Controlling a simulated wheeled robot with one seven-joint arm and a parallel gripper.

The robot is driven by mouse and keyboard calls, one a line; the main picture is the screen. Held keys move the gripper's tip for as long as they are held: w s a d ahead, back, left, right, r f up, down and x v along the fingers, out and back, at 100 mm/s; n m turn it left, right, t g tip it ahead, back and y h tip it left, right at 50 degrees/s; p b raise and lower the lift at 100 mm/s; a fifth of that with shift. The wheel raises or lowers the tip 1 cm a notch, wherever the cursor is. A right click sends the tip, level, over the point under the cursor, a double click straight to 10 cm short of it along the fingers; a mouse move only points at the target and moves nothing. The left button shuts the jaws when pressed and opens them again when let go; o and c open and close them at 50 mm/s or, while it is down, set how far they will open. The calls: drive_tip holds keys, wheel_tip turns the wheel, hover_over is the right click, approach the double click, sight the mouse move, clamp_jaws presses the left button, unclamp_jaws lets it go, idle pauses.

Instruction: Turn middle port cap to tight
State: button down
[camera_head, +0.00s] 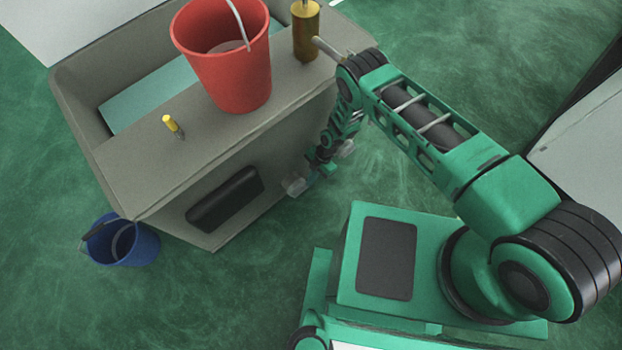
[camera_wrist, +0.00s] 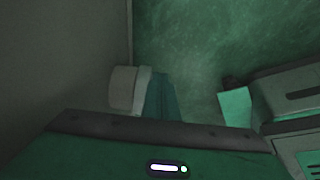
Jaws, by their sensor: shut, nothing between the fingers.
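My gripper (camera_head: 307,180) hangs low beside the right end of the grey box-shaped casting's (camera_head: 128,165) near side wall. It is small and partly shadowed in the head view. In the wrist view its dark bar and green body fill the bottom, and teal and pale pieces (camera_wrist: 150,95) stand up beyond the bar, close to the grey wall on the left. It is shut and empty. A pale rounded piece (camera_head: 293,186) shows at the wall by the gripper; I cannot tell whether it is a port cap. No middle port cap can be made out clearly.
A red bucket (camera_head: 222,60) and a brass cylinder (camera_head: 306,38) stand on the casting's top, with a small yellow-topped pin (camera_head: 171,124). A black pad (camera_head: 226,199) is on its side. A blue bucket (camera_head: 134,246) stands on the green floor.

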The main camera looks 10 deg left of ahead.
drive_tip(key=shift+w+d+f, duration=0.2)
drive_tip(key=shift+d+f, duration=0.1)
drive_tip(key=s+a+r, duration=0.6)
drive_tip(key=s+r, duration=0.4)
drive_tip(key=r, duration=0.1)
drive_tip(key=shift+s+a+r, duration=0.2)
drive_tip(key=shift+s+r, duration=0.1)
idle(0.4)
